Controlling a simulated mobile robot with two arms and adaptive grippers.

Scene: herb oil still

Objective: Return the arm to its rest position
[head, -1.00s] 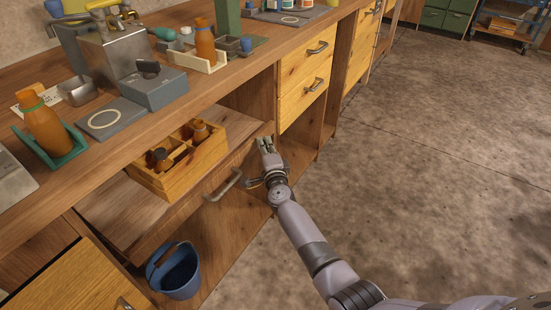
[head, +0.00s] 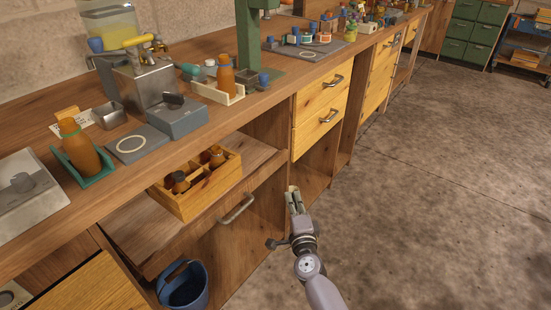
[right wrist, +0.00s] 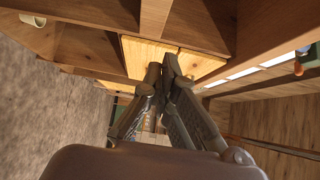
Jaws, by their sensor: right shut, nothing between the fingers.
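My right arm (head: 322,292) comes in from the bottom of the head view. Its gripper (head: 292,190) is shut and empty, in front of the open lower bay of the bench, to the right of the pulled-out shelf's handle. In the right wrist view the gripper's two dark fingers (right wrist: 160,75) meet at the tips with nothing between them. Light yellow drawer fronts show beyond the fingertips there. My left gripper is in neither view.
The pulled-out shelf (head: 125,228) bears a wooden crate (head: 190,208) with brown bottles. A blue bucket (head: 184,290) stands below. The workbench top (head: 225,118) holds bottles and equipment. The floor (head: 440,190) to the right is clear.

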